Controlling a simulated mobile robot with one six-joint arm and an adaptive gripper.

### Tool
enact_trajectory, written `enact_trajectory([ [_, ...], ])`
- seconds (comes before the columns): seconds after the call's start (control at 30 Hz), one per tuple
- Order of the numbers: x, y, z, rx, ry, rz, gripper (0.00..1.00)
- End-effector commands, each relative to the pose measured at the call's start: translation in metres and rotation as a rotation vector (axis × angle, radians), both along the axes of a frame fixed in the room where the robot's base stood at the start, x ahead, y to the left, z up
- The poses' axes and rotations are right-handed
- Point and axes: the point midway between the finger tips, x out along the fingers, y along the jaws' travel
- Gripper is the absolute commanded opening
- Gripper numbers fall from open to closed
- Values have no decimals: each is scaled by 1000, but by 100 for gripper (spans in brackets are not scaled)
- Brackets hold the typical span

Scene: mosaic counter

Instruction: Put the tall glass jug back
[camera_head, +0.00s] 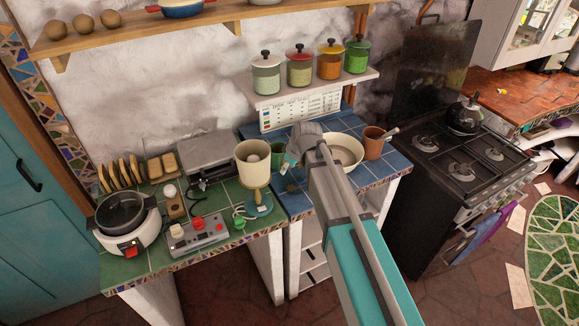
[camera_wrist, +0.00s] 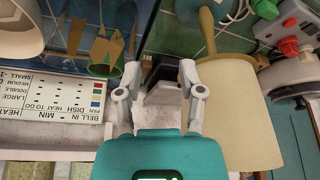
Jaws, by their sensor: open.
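I cannot make out a tall glass jug in either view. My gripper (camera_wrist: 160,72) is open, with its two pale fingers apart. A small dark block (camera_wrist: 168,72) shows between or behind the fingertips; I cannot tell whether they touch it. In the head view my gripper (camera_head: 291,160) is over the back of the blue-tiled counter (camera_head: 296,202), just right of a cream-shaded lamp (camera_head: 252,158). My arm hides part of that counter.
A green pot with wooden utensils (camera_wrist: 104,68) is close left of the fingers; the lampshade (camera_wrist: 254,112) is close right. A cream bowl (camera_head: 345,150) and a brown mug (camera_head: 374,143) stand on the blue tiles. A shelf with canisters (camera_head: 300,68) is above.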

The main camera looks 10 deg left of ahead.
Motion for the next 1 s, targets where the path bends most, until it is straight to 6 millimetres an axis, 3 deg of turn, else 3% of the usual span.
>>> enact_trajectory([
  [0.37, -1, -2, 0, -1, 2, -4, 50],
  [0.53, -10, -23, -2, -11, 25, -59, 50],
  [0.67, -28, -61, -4, -30, 73, -166, 50],
  [0.77, -49, -101, -7, -50, 124, -287, 50],
  [1.0, -117, -201, -12, -112, 259, -644, 50],
])
